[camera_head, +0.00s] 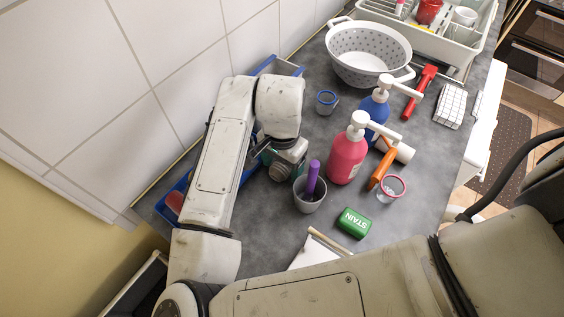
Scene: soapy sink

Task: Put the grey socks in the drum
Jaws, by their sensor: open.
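No grey socks and no drum can be made out in the head view. My gripper (277,165) is at the end of my arm, left of the middle of the counter. It is low beside the blue-edged tray along the wall and just behind the grey cup. The jaws are open, but my wrist largely hides the fingers. I cannot tell what lies directly under them.
A grey cup (309,196) with a purple handle, a pink bottle (346,160), a blue bottle (373,110) and a green stain box (353,223) crowd the grey counter. A white colander (366,72) and dish rack (446,45) stand behind. The blue-edged tray (250,172) follows the wall.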

